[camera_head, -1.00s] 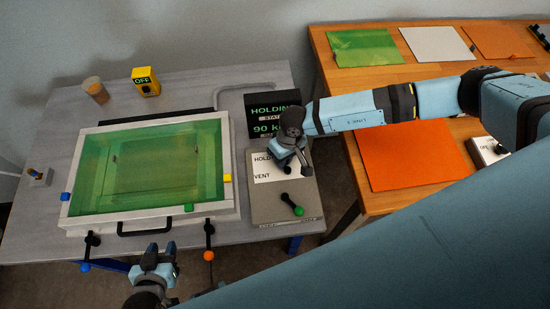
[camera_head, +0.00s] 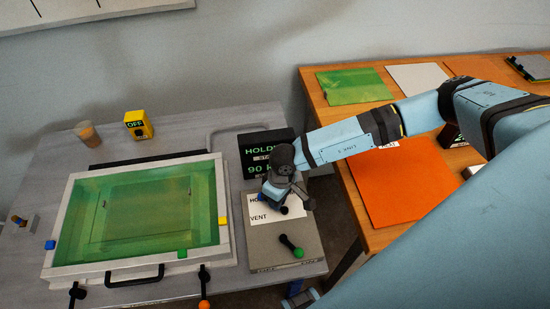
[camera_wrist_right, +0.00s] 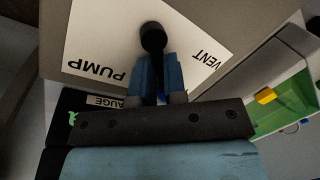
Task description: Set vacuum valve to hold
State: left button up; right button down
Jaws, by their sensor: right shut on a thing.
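The vacuum valve panel (camera_head: 262,237) is a grey box with a white label reading HO… and VENT in the head view; the rest of the label is covered by my right gripper. My right gripper (camera_head: 284,196) is over the label, shut on the black valve lever. In the right wrist view, the lever's round black knob (camera_wrist_right: 153,38) sticks out past the blue fingers (camera_wrist_right: 157,78), with PUMP at left and VENT at right. The black gauge display (camera_head: 264,152) behind reads HOLDI… and 90 in green.
A green-knobbed lever (camera_head: 292,246) is on the same box, in front of the label. A wooden table (camera_head: 440,213) with coloured sheets is at right.

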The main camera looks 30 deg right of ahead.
jog(key=c, duration=1.2)
grip_release()
jog(key=shift+o, duration=0.2)
jog(key=shift+r, duration=0.15)
notch_tip(320, 180, up, 13)
jog(key=w+d+b, duration=0.1)
jog(key=d, duration=0.1)
jog(key=shift+d+r+b, duration=0.15)
jog(key=shift+d+b, duration=0.15)
jog(key=shift+a, duration=0.1)
